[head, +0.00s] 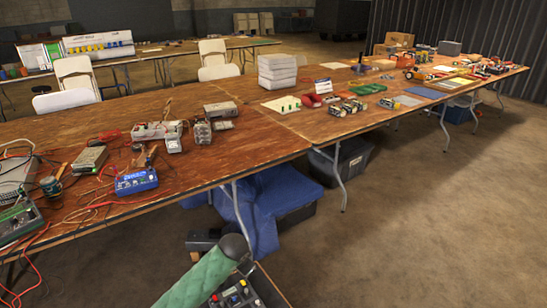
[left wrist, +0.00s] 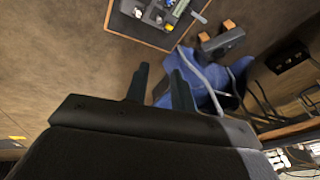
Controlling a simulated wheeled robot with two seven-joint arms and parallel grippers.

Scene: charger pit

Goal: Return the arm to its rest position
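My left gripper (left wrist: 160,85) shows in the left wrist view. Its two dark fingers are apart with nothing between them. It hangs over the brown floor, with blue cloth (left wrist: 197,82) behind the fingertips on the right. I cannot tell the distance to the cloth. No gripper shows in the head view, and my right gripper is in neither view. A green quilted cylinder (head: 200,280) with a dark rounded end rises from the bottom of the head view; I cannot tell whether it is part of me.
A long wooden table (head: 240,150) bears electronics, wires and a blue device (head: 136,181). Blue cloth (head: 275,195) and a dark bin (head: 340,160) are under it. A low wood-edged board with controls (head: 238,296) is at the bottom. Floor at the right (head: 440,220) is clear.

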